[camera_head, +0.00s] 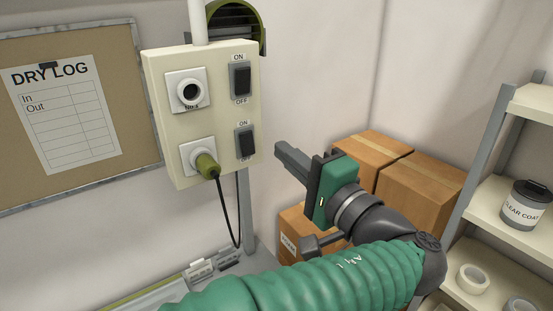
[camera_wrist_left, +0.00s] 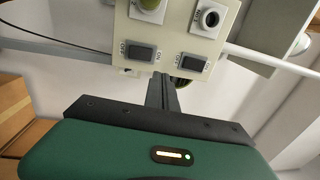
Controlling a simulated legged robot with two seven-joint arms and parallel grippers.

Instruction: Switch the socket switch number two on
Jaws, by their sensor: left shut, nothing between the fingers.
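A cream socket panel (camera_head: 220,108) hangs on the wall. It has an upper black rocker switch (camera_head: 241,80) and a lower one (camera_head: 246,141), both beside ON/OFF labels. In the left wrist view the panel is turned; the lower switch (camera_wrist_left: 138,52) is on the left and the upper switch (camera_wrist_left: 191,64) on the right. Which way each rocker is pressed I cannot tell. My left gripper (camera_head: 281,151) is shut and empty, just right of the lower switch and apart from it in the head view. Its fingers (camera_wrist_left: 159,80) point toward the panel. My right gripper is not in view.
A green plug (camera_head: 206,164) with a black cord sits in the lower socket; the upper socket (camera_head: 190,92) is empty. A dry log board (camera_head: 138,100) hangs to the left. Cardboard boxes (camera_head: 420,185) and a shelf (camera_head: 520,112) with a can stand to the right.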

